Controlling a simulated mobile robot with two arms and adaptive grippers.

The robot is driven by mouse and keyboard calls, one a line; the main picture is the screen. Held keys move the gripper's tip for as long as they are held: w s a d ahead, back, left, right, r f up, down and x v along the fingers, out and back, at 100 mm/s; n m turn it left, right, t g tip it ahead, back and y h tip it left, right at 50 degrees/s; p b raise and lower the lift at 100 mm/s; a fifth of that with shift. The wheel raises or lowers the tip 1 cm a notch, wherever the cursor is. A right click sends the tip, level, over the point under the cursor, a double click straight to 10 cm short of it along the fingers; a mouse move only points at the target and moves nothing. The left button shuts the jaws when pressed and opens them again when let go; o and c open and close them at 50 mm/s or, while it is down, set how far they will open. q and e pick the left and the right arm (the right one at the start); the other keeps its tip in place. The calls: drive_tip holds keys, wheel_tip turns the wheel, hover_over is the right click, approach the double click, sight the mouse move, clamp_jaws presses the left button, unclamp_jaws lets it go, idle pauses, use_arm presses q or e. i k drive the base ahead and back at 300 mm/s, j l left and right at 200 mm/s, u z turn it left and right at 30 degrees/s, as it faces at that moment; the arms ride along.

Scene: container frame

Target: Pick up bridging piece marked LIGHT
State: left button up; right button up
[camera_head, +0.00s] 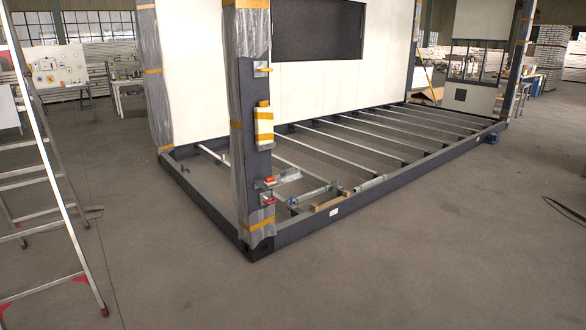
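No marking that reads LIGHT can be made out, so I cannot tell which piece is the bridging piece. Several small parts lie at the near edge of the container frame (300,229): a pale bar with green ends (309,194), a brown block (331,203), a grey-green bar (370,184) and a flat metallic piece (287,176). The plastic-wrapped corner post (248,160) carries a cream box (264,126) and small fittings with red parts (269,198). Neither of my grippers is in view.
A stepladder (50,170) stands at the left. Open concrete floor (440,260) lies in front and to the right. Cross beams (350,142) span the frame's floor, with gaps between. A cable (570,211) lies at the right edge. Workbenches (60,70) stand behind.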

sight(317, 192)
drive_tip(key=i, duration=3)
drive_tip(key=i+z, duration=0.1)
drive_tip(key=i, duration=0.4)
drive_tip(key=i+j, duration=0.15)
drive_tip(key=i, duration=0.35)
drive_tip(key=u, duration=0.45)
drive_tip(key=i+l+u, duration=0.1)
drive_tip(key=u, duration=0.3)
drive_tip(key=l+u, duration=0.2)
drive_tip(key=u, duration=0.25)
drive_tip(key=i+l+u, duration=0.15)
drive_tip(key=l+u, duration=0.3)
drive_tip(key=l, duration=0.5)
drive_tip(key=l+u, duration=0.45)
drive_tip(key=l, duration=0.5)
drive_tip(key=k+l+u, duration=0.15)
drive_tip(key=l+u, duration=0.3)
drive_tip(key=l, duration=0.5)
